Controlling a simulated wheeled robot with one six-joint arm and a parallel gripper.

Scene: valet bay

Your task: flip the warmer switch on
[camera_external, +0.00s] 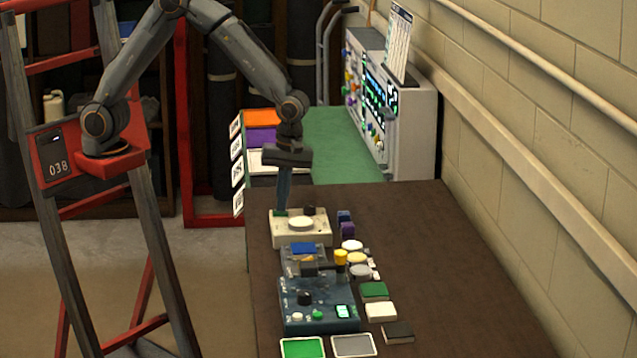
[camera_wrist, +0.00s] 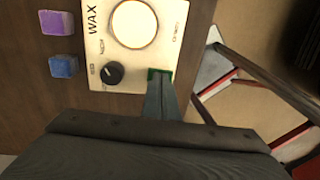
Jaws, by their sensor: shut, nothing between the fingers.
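The cream warmer (camera_external: 287,239), lettered WAX, sits on the dark brown bench with a pale round plate (camera_external: 301,223) on top. It also fills the top of the wrist view (camera_wrist: 97,45), with the plate (camera_wrist: 134,24) and a black knob (camera_wrist: 113,74). A green-edged switch (camera_wrist: 151,71) is at the warmer's corner, mostly covered by my fingers. My gripper (camera_external: 283,207) points straight down, shut and empty, with its tips at the switch; it also shows in the wrist view (camera_wrist: 160,84). Whether the tips touch the switch, and which way it is set, I cannot tell.
A purple block (camera_wrist: 57,22) and a blue block (camera_wrist: 63,66) sit beside the warmer. A dark blue machine (camera_external: 318,290) with knobs stands nearer the camera. A grey instrument panel (camera_external: 412,120) stands at the back. The bench's right side is clear.

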